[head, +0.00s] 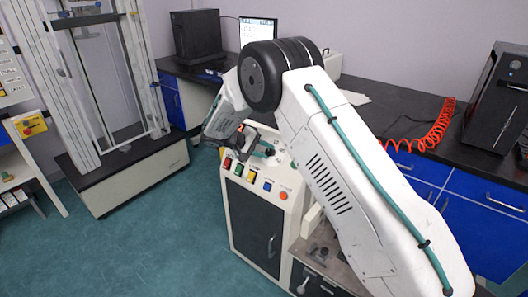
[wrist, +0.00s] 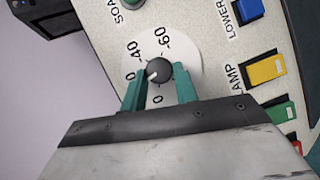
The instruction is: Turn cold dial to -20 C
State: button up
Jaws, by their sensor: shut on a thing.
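The cold dial is a dark round knob (wrist: 159,71) on a white scale plate (wrist: 190,57) in the wrist view. My gripper (wrist: 160,80) has its two teal fingers on opposite sides of the knob, shut on it. The knob's white pointer mark faces left and slightly down in the wrist view. The scale shows -60 at upper right, -40 at upper left and 0 at the bottom. The label at left is partly covered by the left finger. In the head view my gripper (head: 262,148) is at the panel top, with the dial too small to make out.
Blue (wrist: 249,10), yellow (wrist: 266,68) and green (wrist: 281,114) buttons lie close to the right of the dial in the wrist view. The white cabinet (head: 237,222) stands beside a dark bench (head: 385,120). Open floor (head: 150,245) lies to the left.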

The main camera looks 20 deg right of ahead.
jog(key=shift+r+m+y, duration=0.1)
jog(key=shift+m+y, duration=0.4)
jog(key=shift+m, duration=0.4)
jog(key=o, duration=1)
jog(key=shift+c, duration=0.2)
jog(key=v, duration=0.7)
jog(key=shift+a+r, duration=0.3)
jog(key=shift+s, duration=0.1)
